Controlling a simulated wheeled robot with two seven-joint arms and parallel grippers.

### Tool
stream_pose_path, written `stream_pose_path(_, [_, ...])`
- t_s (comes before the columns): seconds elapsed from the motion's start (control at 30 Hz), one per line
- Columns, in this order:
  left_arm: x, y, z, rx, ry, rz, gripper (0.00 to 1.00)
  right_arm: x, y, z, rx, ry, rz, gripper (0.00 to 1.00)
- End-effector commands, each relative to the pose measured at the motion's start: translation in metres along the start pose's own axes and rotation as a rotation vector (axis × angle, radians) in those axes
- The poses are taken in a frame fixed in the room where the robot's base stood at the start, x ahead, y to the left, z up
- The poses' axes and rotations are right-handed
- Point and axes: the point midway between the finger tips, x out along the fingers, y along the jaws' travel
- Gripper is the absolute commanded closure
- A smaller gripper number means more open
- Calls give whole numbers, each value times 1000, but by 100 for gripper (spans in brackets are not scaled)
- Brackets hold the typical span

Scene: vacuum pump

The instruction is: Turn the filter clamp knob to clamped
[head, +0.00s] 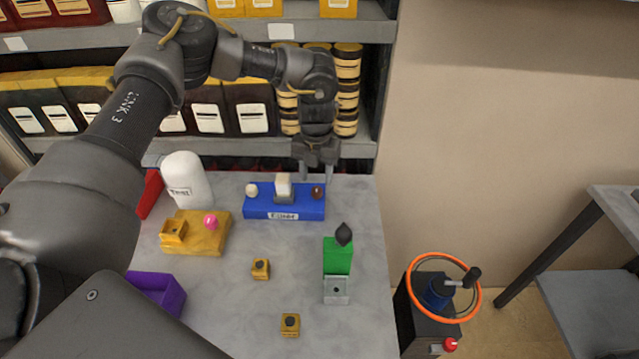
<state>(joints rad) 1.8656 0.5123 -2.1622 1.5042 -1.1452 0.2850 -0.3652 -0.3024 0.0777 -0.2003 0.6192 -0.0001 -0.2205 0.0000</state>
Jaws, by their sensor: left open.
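A blue block (285,212) with a white label stands at the back of the grey table. On its top are a cream round knob (251,190) at the left, a pale block on a grey mount (283,188) in the middle, and a small brown knob (318,192) at the right. The label is too small to read surely, so I cannot tell for certain which knob is the filter clamp knob. My left gripper (317,178) points down with open fingers just above the brown knob, one finger each side. Contact cannot be told. My right gripper is out of view.
A white bottle (187,181), yellow fixture with pink knob (197,232), purple bin (160,294) and green block with black knob (338,256) stand on the table (215,300). A pump with orange ring (410,267) stands at right. Stocked shelves (370,148) rise behind.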

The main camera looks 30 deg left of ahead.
Motion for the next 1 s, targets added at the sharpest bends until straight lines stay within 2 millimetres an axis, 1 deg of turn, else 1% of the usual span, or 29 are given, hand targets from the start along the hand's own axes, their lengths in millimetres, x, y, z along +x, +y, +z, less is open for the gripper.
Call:
stream_pose_path(0.03, [7,0,0,1,2,1,53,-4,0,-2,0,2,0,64])
stream_pose_path(0.1, [18,-1,0,2,2,1,53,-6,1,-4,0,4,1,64])
stream_pose_path(0.2, [30,-2,0,3,0,1,53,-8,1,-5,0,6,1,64])
stream_pose_path(0.3, [38,-2,0,3,0,0,53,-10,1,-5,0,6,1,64])
stream_pose_path(0.43, [43,-2,0,3,0,0,53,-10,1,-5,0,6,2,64])
stream_pose_path(0.63, [43,-2,0,4,-1,0,53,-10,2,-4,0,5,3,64])
stream_pose_path(0.67, [43,-2,0,4,-1,0,54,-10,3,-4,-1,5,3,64])
stream_pose_path(0.9, [43,-3,1,4,-1,0,85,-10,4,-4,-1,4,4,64])
stream_pose_path(1.0, [43,-3,1,4,-1,-1,97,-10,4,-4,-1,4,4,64])
